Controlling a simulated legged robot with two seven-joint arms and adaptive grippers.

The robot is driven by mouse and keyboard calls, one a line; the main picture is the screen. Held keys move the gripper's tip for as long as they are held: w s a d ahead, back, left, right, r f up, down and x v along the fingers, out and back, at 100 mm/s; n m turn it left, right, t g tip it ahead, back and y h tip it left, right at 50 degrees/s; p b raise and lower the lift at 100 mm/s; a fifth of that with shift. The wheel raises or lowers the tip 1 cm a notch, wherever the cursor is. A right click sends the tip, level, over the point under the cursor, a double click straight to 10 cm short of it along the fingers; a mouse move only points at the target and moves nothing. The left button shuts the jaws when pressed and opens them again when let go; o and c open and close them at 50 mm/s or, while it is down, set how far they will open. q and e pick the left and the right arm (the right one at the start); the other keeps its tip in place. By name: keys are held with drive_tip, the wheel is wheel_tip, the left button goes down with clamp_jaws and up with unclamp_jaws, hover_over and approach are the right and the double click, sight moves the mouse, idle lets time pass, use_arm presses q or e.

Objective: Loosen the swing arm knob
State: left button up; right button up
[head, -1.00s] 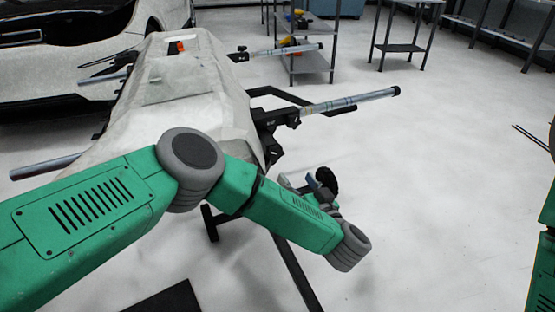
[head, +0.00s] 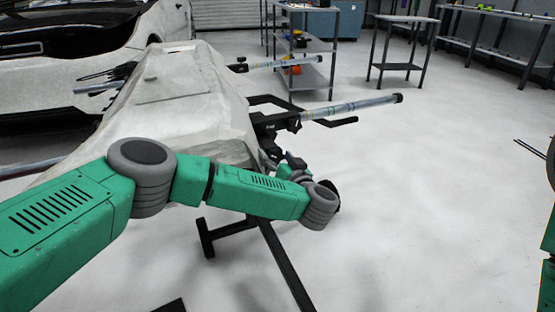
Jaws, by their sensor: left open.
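A black swing-arm bracket (head: 270,124) sits at the near right end of the wrapped panel's stand. A silver tube with a black end cap (head: 350,107) runs out from it to the right. My right gripper is not in view.
A pale car panel (head: 185,100) rests on the stand, whose black leg (head: 285,265) runs along the floor. A second tube (head: 285,62) juts out further back. A white car stands at left. Shelves (head: 310,45) and a table (head: 400,65) stand behind.

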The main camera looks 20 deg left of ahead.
use_arm(q)
drive_tip(key=c, duration=1.2)
drive_tip(key=shift+o, duration=0.2)
drive_tip(key=p, duration=0.2)
drive_tip(key=n+p, duration=0.1)
drive_tip(key=p, duration=0.1)
drive_tip(key=shift+d+r+n, duration=0.15)
drive_tip(key=shift+r+n, duration=0.15)
drive_tip(key=shift+f+n+p, duration=0.15)
drive_tip(key=shift+n+p, duration=0.35)
drive_tip(key=shift+n, duration=0.3)
drive_tip(key=shift+f+n+p, duration=0.15)
drive_tip(key=shift+n+p, duration=0.25)
drive_tip(key=shift+n, duration=1.3)
drive_tip(key=shift+d, duration=0.1)
drive_tip(key=o, duration=1.1)
drive_tip(key=shift+c, duration=0.2)
drive_tip(key=shift+o, duration=0.5)
